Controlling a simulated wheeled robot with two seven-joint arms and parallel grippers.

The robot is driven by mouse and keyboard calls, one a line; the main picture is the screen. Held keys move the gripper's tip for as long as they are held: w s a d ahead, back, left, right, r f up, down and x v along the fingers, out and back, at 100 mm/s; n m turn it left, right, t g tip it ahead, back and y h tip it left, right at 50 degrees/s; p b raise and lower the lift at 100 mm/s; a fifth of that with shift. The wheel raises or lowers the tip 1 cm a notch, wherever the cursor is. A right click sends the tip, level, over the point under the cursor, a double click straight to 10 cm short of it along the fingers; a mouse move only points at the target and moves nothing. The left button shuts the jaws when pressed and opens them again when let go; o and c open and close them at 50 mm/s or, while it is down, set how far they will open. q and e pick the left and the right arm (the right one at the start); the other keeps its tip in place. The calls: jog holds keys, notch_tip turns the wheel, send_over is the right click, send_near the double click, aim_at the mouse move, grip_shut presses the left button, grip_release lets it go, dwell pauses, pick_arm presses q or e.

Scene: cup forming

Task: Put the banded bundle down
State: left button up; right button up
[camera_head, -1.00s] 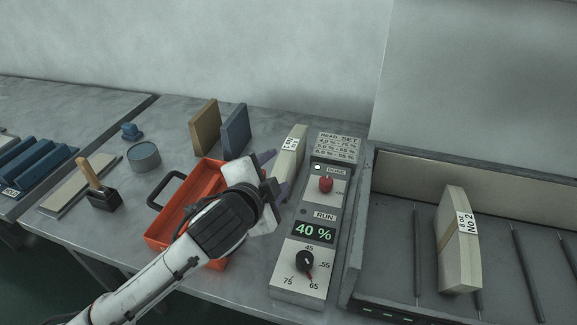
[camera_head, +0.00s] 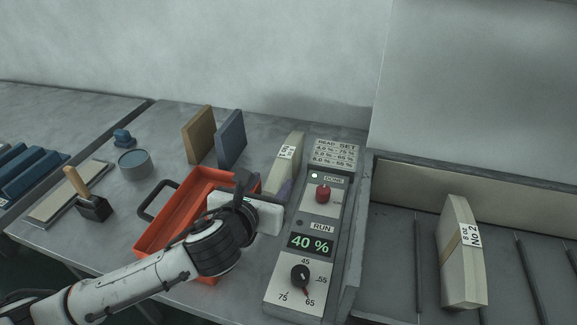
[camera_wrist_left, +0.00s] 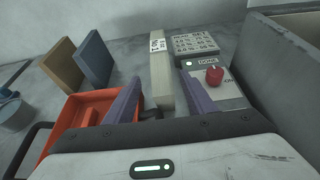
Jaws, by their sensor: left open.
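A cream banded bundle (camera_head: 283,158) with a white label stands upright on the bench, left of the control box. It also shows in the wrist view (camera_wrist_left: 160,84), between the two purple fingers. My left gripper (camera_wrist_left: 160,77) is open, with one finger on each side of the bundle's near end and gaps visible. In the head view its palm and the tray area hide part of the fingers and the bundle's lower part. A second cream bundle (camera_head: 459,250), labelled "8 oz No 2", stands in the grey trough at right. My right gripper is not in view.
The control box (camera_head: 318,215) reads 40 % and has a red knob. An orange tray (camera_head: 165,222) lies under and left of my arm. A tan block (camera_head: 198,136) and a blue block (camera_head: 231,140) stand behind it. The grey trough (camera_head: 395,260) has a raised wall.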

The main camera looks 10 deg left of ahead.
aim_at(275, 178)
pick_arm(q)
jog(key=x, duration=1)
jog(key=shift+w+d+f+b, duration=0.15)
jog(key=shift+f+b, duration=0.1)
jog(key=shift+b, duration=0.1)
grip_shut()
jog(key=shift+r, duration=0.15)
